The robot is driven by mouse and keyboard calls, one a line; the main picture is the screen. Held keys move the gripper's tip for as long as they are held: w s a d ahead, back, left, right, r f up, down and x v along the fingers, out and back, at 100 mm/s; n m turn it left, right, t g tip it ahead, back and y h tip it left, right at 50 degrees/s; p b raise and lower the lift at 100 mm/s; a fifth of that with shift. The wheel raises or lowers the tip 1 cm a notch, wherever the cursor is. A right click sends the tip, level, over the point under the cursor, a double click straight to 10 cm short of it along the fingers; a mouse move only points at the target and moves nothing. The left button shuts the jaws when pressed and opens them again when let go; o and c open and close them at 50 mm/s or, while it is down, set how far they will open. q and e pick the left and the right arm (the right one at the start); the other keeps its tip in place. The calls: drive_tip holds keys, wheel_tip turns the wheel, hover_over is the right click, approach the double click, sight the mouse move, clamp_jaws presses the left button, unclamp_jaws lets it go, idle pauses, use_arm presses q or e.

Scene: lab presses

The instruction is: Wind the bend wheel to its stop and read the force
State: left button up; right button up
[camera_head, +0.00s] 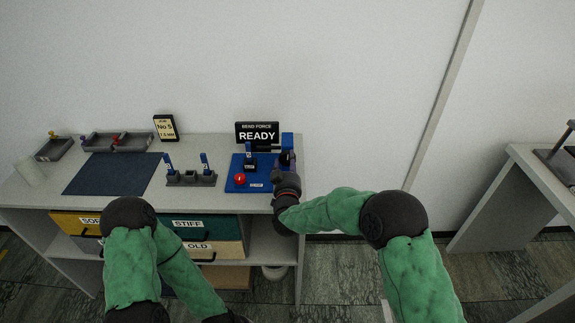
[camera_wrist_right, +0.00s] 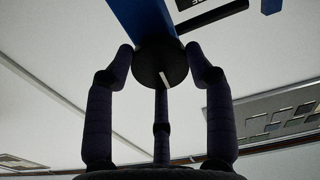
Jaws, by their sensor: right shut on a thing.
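The bend press has a blue base plate (camera_head: 238,185) at the right end of the bench, with a red knob (camera_head: 240,179) on it. A blue upright block (camera_head: 287,140) stands at its right rear. The force display (camera_head: 257,134) behind it reads "BEND FORCE READY". My right gripper (camera_head: 287,162) is at the press's right side. In the right wrist view my right gripper (camera_wrist_right: 162,66) is shut on the round dark bend wheel (camera_wrist_right: 160,58), which carries a white mark and sits on a blue part (camera_wrist_right: 140,18). The left arm reaches down; its gripper is out of frame.
A rack (camera_head: 190,179) with blue-topped pieces stands left of the press. A dark mat (camera_head: 112,173), grey trays (camera_head: 118,142) and a "No 5" sign (camera_head: 165,128) lie further left. Labelled bins (camera_head: 205,228) sit on the shelf below. Another table (camera_head: 530,185) stands right.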

drive_tip(key=m+b, duration=0.2)
drive_tip(key=shift+f+m, duration=0.15)
drive_tip(key=shift+m, duration=0.15)
drive_tip(key=shift+m+b, duration=1.15)
drive_tip(key=shift+m, duration=0.55)
drive_tip(key=shift+r, duration=0.2)
drive_tip(key=o, duration=1.2)
drive_tip(key=shift+c, duration=0.2)
drive_tip(key=s, duration=1.2)
